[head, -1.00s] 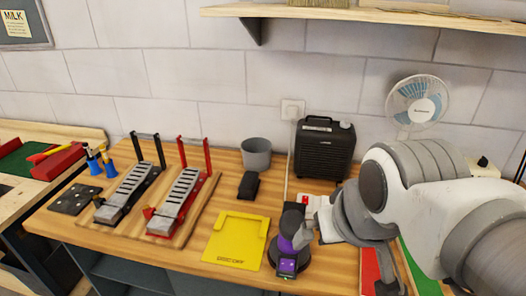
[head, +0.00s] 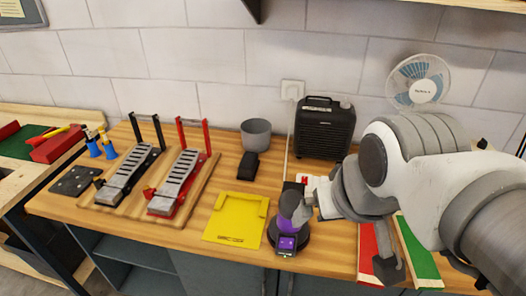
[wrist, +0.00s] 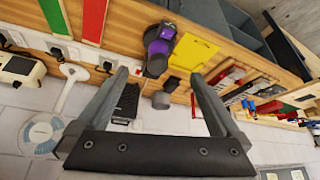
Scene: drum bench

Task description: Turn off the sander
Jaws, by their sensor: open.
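The sander (head: 288,228), purple and dark grey with a small screen at its front, stands upright on the wooden bench. My gripper (head: 305,204) shows beside its upper right side and partly overlaps it in the head view; I cannot tell whether they touch. In the wrist view the picture is turned over, and the sander (wrist: 160,44) lies beyond the gap between the fingertips. There my gripper (wrist: 158,74) is open with nothing between its fingers. A switch on the sander cannot be made out.
A yellow plate (head: 237,218) lies left of the sander. A black heater-like box (head: 324,130), a grey pot (head: 256,133) and a fan (head: 419,82) stand behind. Two pedals (head: 178,182) are at left. Red and green boards (head: 415,252) lie at right.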

